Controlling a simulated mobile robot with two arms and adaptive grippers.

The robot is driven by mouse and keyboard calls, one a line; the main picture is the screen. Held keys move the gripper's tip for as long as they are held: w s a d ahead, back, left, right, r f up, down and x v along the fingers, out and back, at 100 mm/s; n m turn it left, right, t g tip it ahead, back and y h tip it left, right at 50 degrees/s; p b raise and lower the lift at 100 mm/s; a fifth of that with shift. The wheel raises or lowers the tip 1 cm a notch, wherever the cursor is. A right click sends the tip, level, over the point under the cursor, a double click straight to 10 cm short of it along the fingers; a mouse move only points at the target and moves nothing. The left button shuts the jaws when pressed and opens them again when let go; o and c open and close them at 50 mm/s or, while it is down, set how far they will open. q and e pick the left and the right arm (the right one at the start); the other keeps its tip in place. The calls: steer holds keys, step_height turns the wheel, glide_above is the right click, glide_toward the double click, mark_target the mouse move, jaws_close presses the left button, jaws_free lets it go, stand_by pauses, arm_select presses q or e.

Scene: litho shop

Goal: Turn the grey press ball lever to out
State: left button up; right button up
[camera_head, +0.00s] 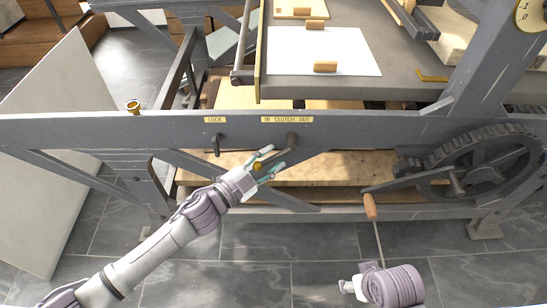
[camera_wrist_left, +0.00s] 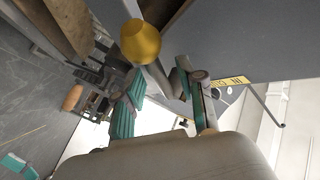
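The ball lever has a brass-coloured ball (camera_head: 257,166) and a grey rod rising right to a pivot below the "IN CLUTCH OUT" label (camera_head: 287,119). The lever leans left, toward the IN side. My left gripper (camera_head: 268,160) is open at the lever, its two teal-padded fingers apart. In the left wrist view, the ball (camera_wrist_left: 140,42) shows large, and its rod runs down toward the gap between my left fingers (camera_wrist_left: 160,78). I cannot tell whether they touch it. My right gripper (camera_head: 350,287) is low at the bottom right, away from the lever; its fingers are unclear.
The press's grey side beam (camera_head: 400,124) runs across above the lever. A separate lever hangs under the "LOCK" label (camera_head: 214,119). A wooden crank handle (camera_head: 370,206) and a gear wheel (camera_head: 470,165) are at right. A pale board (camera_head: 50,150) leans at left.

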arm_select(q)
steer(key=shift+w+d, duration=0.45)
jaws_close()
